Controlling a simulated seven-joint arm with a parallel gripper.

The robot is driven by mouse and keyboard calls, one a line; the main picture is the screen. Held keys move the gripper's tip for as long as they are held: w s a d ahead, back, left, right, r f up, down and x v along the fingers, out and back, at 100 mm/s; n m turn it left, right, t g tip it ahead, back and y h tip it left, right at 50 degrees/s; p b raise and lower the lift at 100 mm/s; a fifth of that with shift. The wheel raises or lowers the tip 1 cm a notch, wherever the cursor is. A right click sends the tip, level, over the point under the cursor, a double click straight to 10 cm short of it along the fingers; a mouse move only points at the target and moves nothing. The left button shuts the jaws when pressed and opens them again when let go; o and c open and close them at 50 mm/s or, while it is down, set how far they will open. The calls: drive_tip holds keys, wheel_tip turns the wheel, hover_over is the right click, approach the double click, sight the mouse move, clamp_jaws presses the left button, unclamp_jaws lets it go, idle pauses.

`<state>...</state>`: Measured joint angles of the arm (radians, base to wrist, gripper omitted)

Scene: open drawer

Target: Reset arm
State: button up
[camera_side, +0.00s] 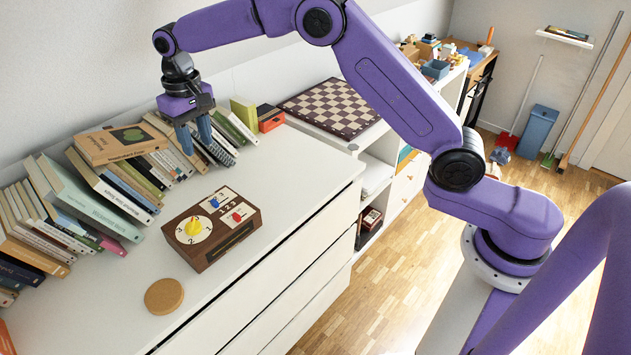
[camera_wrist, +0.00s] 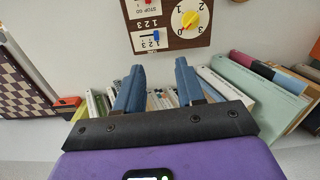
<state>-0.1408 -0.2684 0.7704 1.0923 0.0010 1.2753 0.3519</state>
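My gripper (camera_side: 196,135) hangs above the back of the white dresser top, over a row of books, with its blue fingers pointing down. In the wrist view my gripper (camera_wrist: 157,88) shows its two fingers spread apart with nothing between them. The dresser (camera_side: 290,215) has drawer fronts on its right side. They look shut in the side view. The wooden box (camera_side: 212,228) with a yellow dial and small red and blue switches sits on the dresser top, in front of and apart from my gripper. It also shows in the wrist view (camera_wrist: 165,25).
Rows of books (camera_side: 90,200) lean along the wall, with one book (camera_side: 120,143) lying flat on top. A round cork disc (camera_side: 164,296) lies near the front. A chessboard (camera_side: 330,107) lies on a lower shelf unit to the right. The dresser top right of the box is clear.

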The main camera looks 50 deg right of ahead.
drive_tip(key=s+d+r+n, duration=0.1)
drive_tip(key=s+r+n, duration=0.15)
drive_tip(key=s, duration=0.75)
drive_tip(key=s+d+r+n, duration=0.2)
drive_tip(key=s+n, duration=0.2)
drive_tip(key=s, duration=0.7)
drive_tip(key=s+d+f+n, duration=0.1)
drive_tip(key=s+d+n, duration=0.1)
drive_tip(key=s+d, duration=0.4)
drive_tip(key=s+d+f+n, duration=0.2)
drive_tip(key=s+d, duration=0.5)
drive_tip(key=s, duration=0.7)
drive_tip(key=shift+s+f+n, duration=0.2)
drive_tip(key=shift+s+n, duration=0.15)
drive_tip(key=shift+n, duration=0.4)
drive_tip(key=shift+o, duration=0.3)
